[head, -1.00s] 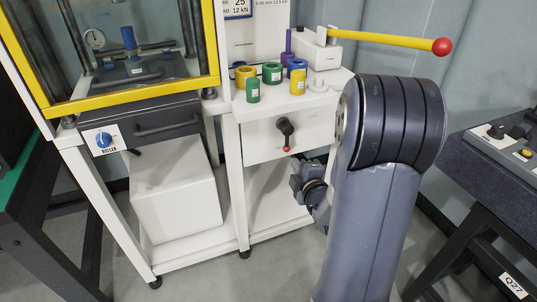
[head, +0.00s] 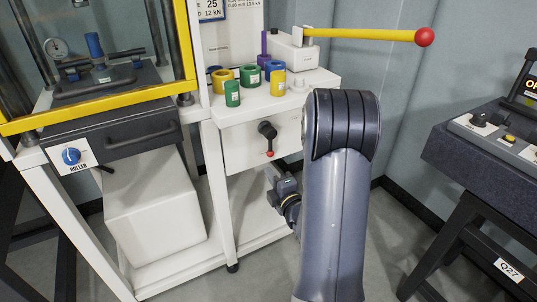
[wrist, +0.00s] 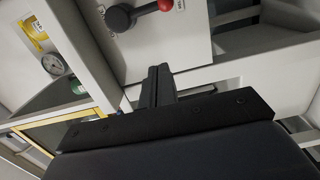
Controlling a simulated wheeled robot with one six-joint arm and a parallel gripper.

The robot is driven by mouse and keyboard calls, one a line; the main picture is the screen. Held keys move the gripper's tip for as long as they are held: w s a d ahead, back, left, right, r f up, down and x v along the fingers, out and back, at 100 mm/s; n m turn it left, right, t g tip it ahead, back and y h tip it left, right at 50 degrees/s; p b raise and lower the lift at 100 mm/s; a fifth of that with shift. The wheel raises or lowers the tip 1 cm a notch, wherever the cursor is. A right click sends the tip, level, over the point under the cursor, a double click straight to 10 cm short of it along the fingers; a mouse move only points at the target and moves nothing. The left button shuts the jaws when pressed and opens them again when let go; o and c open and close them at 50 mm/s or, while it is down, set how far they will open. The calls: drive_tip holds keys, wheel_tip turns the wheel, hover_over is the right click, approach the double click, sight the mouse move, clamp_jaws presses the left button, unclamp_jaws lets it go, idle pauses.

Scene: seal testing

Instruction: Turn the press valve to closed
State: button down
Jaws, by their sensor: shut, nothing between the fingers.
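The press valve is a black knob (head: 267,130) on the white front panel of the stand, with a short lever ending in a red ball (head: 269,153). In the head view the lever hangs down. In the wrist view the black hub (wrist: 120,18) and red ball (wrist: 166,5) lie at the top edge, with lettering partly cut off beside them. My gripper (wrist: 158,75) is shut and empty. Its fingertips are below the knob in the wrist view, apart from it.
The press with its yellow frame (head: 100,113) and a blue roller dial (head: 71,156) is at left. Several coloured rings and cylinders stand on the ledge above the valve. A long yellow lever (head: 365,34) extends right. A control bench (head: 480,165) stands at far right.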

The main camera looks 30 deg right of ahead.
sight(269, 155)
drive_tip(key=shift+w+d, duration=0.65)
drive_tip(key=shift+w, duration=0.95)
drive_tip(key=shift+w+d, duration=0.7)
drive_tip(key=shift+w, duration=0.9)
drive_tip(key=shift+w+d, duration=0.65)
drive_tip(key=shift+w, duration=0.95)
drive_tip(key=shift+d+f+b, duration=0.1)
drive_tip(key=shift+f+b, duration=0.1)
drive_tip(key=shift+b, duration=0.3)
